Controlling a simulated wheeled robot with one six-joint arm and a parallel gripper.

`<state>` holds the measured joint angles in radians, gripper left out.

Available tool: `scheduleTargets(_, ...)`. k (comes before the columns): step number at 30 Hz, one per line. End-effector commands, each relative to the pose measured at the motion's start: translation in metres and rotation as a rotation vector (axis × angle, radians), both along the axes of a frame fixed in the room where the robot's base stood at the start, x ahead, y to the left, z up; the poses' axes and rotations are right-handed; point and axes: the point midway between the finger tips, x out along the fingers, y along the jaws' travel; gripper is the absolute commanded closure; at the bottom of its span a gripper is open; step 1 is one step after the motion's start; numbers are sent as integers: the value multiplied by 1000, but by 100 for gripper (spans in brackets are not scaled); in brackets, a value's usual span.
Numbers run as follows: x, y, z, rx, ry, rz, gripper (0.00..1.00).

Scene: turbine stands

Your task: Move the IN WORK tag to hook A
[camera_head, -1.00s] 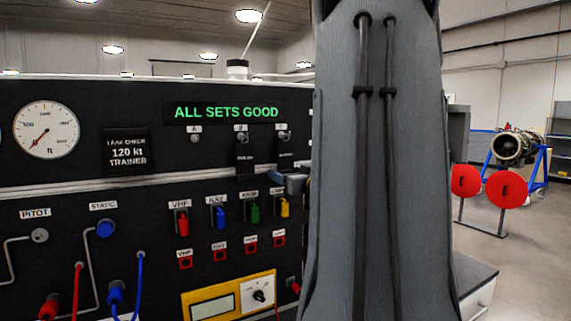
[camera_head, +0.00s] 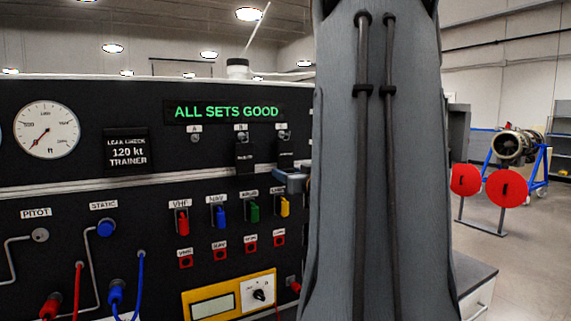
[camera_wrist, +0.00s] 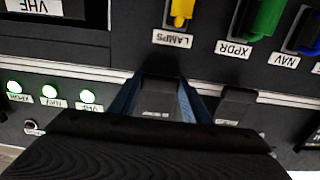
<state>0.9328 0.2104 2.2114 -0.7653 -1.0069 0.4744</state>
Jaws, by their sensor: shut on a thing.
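Hook A (camera_head: 195,137) is bare on the black panel in the head view. One black tag (camera_head: 244,156) hangs from hook B (camera_head: 241,137). Another black tag (camera_head: 286,160) hangs under hook C (camera_head: 284,135). My gripper (camera_head: 290,178) is at the lower end of the tag under hook C, partly behind my arm. In the wrist view, my gripper (camera_wrist: 157,100) is shut on this dark tag, which shows between the blue-edged fingers. The tag on hook B (camera_wrist: 235,105) is beside it, apart from the fingers. The small print on both tags is too blurred to read.
Coloured switches (camera_head: 220,215) line the panel below the hooks. Blue and red hoses stick out at lower left, and a yellow meter (camera_head: 230,298) is at the bottom. My arm hides the panel's right part. Red discs (camera_head: 506,188) stand on the open floor at right.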

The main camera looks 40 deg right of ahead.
Motion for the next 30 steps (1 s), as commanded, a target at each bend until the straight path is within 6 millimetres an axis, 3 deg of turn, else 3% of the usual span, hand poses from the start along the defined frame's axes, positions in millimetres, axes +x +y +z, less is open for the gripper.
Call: scheduleTargets(30, -21, 6, 1, 0, 0, 0, 97)
